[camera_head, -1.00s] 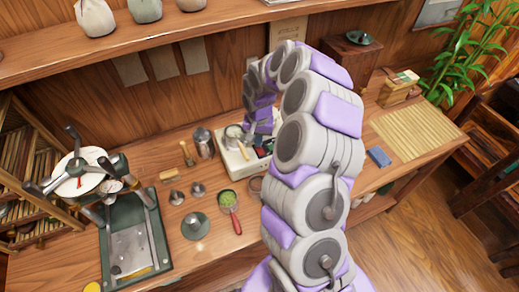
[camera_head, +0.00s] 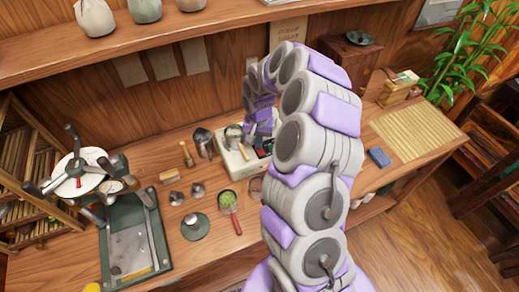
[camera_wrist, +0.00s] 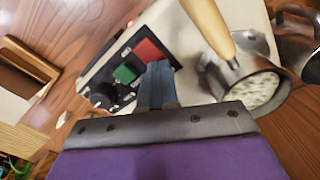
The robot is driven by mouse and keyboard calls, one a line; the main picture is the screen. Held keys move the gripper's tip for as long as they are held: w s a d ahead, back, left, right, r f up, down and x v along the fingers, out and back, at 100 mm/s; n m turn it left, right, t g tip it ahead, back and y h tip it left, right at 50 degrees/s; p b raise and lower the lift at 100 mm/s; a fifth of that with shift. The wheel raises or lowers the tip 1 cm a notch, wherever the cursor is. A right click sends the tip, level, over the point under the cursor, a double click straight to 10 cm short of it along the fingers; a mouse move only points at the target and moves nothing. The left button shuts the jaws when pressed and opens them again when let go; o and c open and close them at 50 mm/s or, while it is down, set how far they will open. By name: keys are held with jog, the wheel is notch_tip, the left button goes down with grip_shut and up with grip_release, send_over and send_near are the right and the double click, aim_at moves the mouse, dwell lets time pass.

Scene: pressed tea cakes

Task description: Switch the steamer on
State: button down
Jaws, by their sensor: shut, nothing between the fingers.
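The steamer (camera_head: 228,163) is a cream box on the bench, partly hidden behind my arm in the head view. In the wrist view its cream top (camera_wrist: 190,35) carries a black panel with a green button (camera_wrist: 126,73), a red button (camera_wrist: 149,50) and a dark knob (camera_wrist: 103,98). A metal pot (camera_wrist: 240,75) with a wooden handle stands on it. My gripper (camera_wrist: 158,72) is shut and empty, its fingertips over the panel right beside the green and red buttons. I cannot tell whether they touch. The head view hides the fingertips.
Left of the steamer stand a metal jug (camera_head: 203,143), a brush (camera_head: 187,155) and a scoop of green powder (camera_head: 228,200). A press (camera_head: 130,240) is further left. A bamboo mat (camera_head: 415,130) and a blue block (camera_head: 379,157) lie to the right.

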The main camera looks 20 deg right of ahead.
jog(key=shift+r+p, duration=0.95)
jog(key=shift+r, duration=2.3)
jog(key=s+a+r+n+b, duration=0.1)
jog(key=s+a+r+n, duration=0.1)
jog(key=s+a+r, duration=0.4)
jog(key=s+a+r+n, duration=0.25)
jog(key=s+r, duration=0.35)
jog(key=s, duration=0.3)
jog(key=s+a+g, duration=0.1)
jog(key=s, duration=1)
jog(key=s+a+r+n+b, duration=0.1)
jog(key=s, duration=1)
jog(key=shift+a+r+g, duration=0.25)
jog(key=shift+r+g, duration=0.05)
jog(key=shift+g, duration=0.1)
